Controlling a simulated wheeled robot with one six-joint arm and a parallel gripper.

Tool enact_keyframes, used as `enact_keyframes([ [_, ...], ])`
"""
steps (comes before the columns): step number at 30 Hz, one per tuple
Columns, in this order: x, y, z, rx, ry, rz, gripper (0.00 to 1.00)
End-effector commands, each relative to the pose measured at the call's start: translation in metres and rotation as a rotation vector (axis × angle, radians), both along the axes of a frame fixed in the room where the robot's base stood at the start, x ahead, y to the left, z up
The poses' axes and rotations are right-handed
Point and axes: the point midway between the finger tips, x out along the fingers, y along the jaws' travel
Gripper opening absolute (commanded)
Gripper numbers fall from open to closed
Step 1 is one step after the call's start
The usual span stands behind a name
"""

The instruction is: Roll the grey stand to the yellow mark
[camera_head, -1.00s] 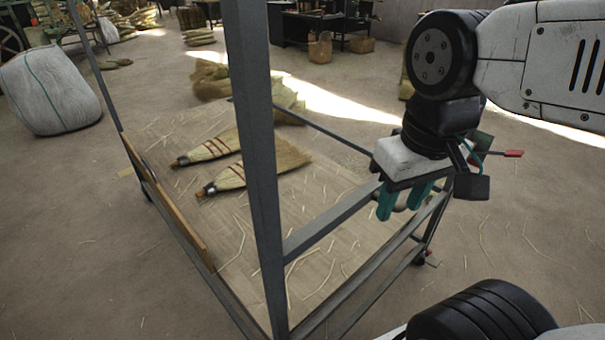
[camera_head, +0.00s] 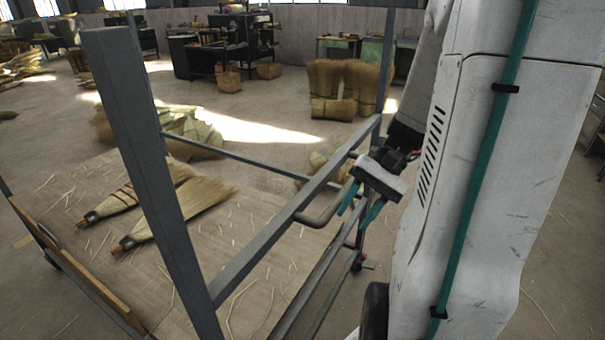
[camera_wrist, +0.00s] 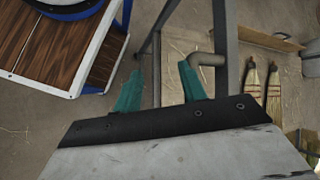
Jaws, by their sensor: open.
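The grey stand (camera_head: 262,250) is a metal frame with tall posts around a low deck. A bent grey handle (camera_head: 322,217) sticks out from its near rail and also shows in the wrist view (camera_wrist: 207,59). My gripper (camera_head: 357,206) is open beside the handle, its teal fingers pointing down. In the wrist view the gripper (camera_wrist: 158,88) holds nothing; the handle's bend lies by the right finger, and I cannot tell if they touch.
Two brooms (camera_head: 140,203) lie on the deck among loose straw. Straw bundles (camera_head: 340,90) stand behind the stand. Benches with machines (camera_head: 222,45) line the back. A red-tipped lever (camera_head: 368,267) sits low by the stand's corner. Open floor lies between.

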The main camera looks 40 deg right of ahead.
Motion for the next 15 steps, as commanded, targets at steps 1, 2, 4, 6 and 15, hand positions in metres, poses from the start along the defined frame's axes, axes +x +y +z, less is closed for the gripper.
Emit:
enact_keyframes([
  [1, 0.001, -0.017, -0.01, 0.077, -0.029, -0.072, 0.41],
  [2, 0.003, -0.025, -0.014, 0.116, -0.056, -0.107, 0.41],
  [4, 0.005, -0.046, -0.023, 0.198, -0.131, -0.187, 0.41],
  [6, 0.009, -0.066, -0.031, 0.264, -0.221, -0.261, 0.41],
  [15, 0.039, -0.137, -0.032, 0.328, -0.71, -0.406, 0.41],
])
